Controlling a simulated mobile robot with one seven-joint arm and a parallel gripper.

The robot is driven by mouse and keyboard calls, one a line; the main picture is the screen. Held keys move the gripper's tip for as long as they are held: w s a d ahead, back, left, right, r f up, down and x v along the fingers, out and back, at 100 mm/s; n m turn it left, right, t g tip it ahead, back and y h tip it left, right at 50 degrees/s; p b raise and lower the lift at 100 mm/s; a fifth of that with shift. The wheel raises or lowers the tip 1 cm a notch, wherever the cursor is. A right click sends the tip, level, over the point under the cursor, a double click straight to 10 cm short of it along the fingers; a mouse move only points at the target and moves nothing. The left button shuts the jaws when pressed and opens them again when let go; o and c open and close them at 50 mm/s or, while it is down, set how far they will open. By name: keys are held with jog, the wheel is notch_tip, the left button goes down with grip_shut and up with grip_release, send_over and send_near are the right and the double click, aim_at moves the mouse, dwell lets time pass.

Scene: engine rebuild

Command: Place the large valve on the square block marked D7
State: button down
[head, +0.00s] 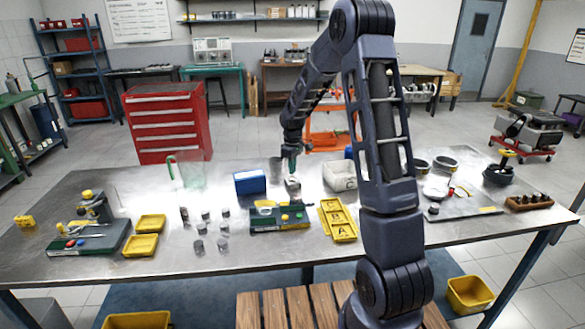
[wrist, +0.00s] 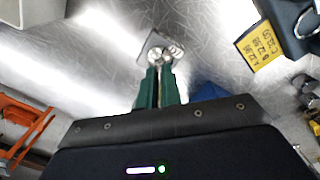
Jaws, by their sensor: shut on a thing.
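My gripper (head: 292,166) points down over the middle of the steel table, its green fingers close together. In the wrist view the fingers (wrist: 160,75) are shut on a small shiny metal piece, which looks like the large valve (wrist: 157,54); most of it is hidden. A small grey square piece (wrist: 150,43) shows right at the fingertips; I cannot tell whether it touches the valve. In the head view a small grey thing (head: 293,187) is below the fingers. No D7 marking can be read in either view.
A blue box (head: 250,182) stands left of my gripper and a pale bin (head: 340,176) to its right. A green fixture (head: 280,217) and yellow trays (head: 338,220) are nearer the front. Several small cylinders (head: 206,216) stand left of the fixture. A yellow label (wrist: 262,46) shows upper right.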

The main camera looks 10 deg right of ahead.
jog(key=c, duration=1.6)
grip_release()
jog(key=shift+f, duration=0.1)
notch_tip(320, 180, up, 12)
jog(key=shift+f, duration=0.25)
jog(key=shift+r, duration=0.45)
jog(key=s+d+r+m+t, duration=0.1)
jog(key=s+d+r+m, duration=0.25)
jog(key=s+r, duration=0.45)
jog(key=s+d+r+m+t, duration=0.15)
jog(key=s+d+r, duration=0.3)
jog(key=s, duration=0.75)
jog(key=s+d+m, duration=0.1)
jog(key=s+m, duration=0.1)
jog(key=s, duration=0.4)
jog(key=s+d+f+m+t, duration=0.1)
jog(key=s+d+m, duration=0.1)
jog(key=s, duration=0.4)
jog(key=s+d+f+m+t, duration=0.1)
jog(key=s+d, duration=0.1)
jog(key=s, duration=0.4)
jog(key=shift+m, duration=0.4)
